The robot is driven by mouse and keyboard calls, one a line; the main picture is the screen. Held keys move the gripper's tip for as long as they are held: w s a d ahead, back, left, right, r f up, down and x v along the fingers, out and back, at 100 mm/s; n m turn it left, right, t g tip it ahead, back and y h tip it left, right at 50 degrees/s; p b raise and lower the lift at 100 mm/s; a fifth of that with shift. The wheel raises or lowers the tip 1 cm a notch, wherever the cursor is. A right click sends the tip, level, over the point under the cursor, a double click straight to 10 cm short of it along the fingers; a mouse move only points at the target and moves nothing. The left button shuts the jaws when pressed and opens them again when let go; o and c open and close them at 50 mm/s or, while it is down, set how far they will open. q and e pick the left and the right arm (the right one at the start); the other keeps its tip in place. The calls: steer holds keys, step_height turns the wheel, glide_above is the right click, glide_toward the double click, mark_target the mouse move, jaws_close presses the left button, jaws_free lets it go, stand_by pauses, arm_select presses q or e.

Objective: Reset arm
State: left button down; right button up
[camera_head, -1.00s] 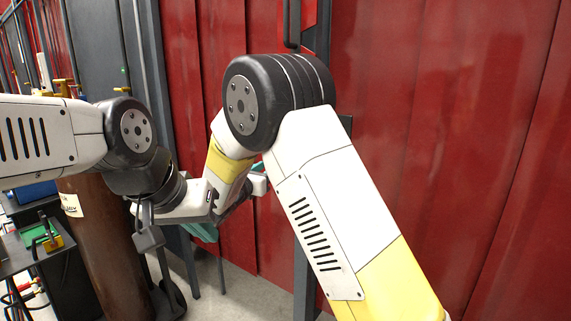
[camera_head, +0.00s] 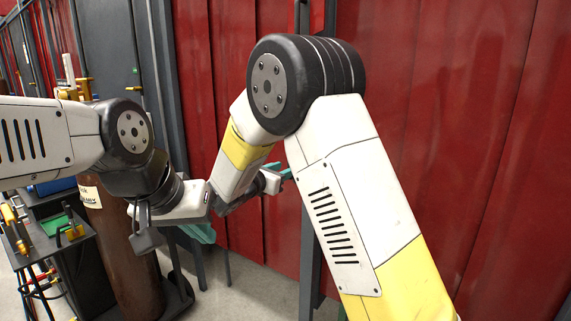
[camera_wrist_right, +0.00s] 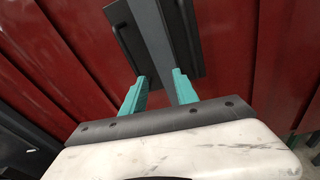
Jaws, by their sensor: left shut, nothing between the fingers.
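My left arm comes in from the left in the head view. Its gripper (camera_head: 202,233) shows as teal fingers below the white wrist, shut and mostly hidden by the wrist. My right arm rises from the lower right and bends down to the left at its black joint. My right gripper's teal fingers (camera_head: 287,173) show partly behind the forearm. In the right wrist view my right gripper (camera_wrist_right: 159,88) has its two teal fingers apart with nothing held between them. A grey post in the background shows through the gap.
Red curtains (camera_head: 440,130) fill the right side, with a grey upright post (camera_wrist_right: 152,30) in front of the right gripper. At left are a brown gas cylinder (camera_head: 128,265) on a dark cart and a table (camera_head: 30,240) with tools. Grey floor shows at the bottom.

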steer(key=s+d+f+m+g+y, duration=0.1)
steer(key=s+d+m+g, duration=0.3)
steer(key=s+d+m, duration=0.45)
steer(key=s+d+m+g, duration=0.4)
steer(key=s+d+g, duration=0.15)
steer(key=d, duration=0.55)
steer(key=s+a+r+m+y, duration=0.1)
steer(key=s+a+m+y, duration=0.1)
steer(key=s+m+y, duration=0.3)
steer(key=s+a+r+m+t+y, duration=0.1)
steer(key=s+m+y, duration=0.3)
steer(key=s+m, duration=0.6)
steer(key=s+a, duration=0.1)
steer(key=s, duration=0.3)
steer(key=shift+s+r+y, duration=0.15)
steer(key=shift+r+y, duration=0.2)
steer(key=shift+y, duration=0.05)
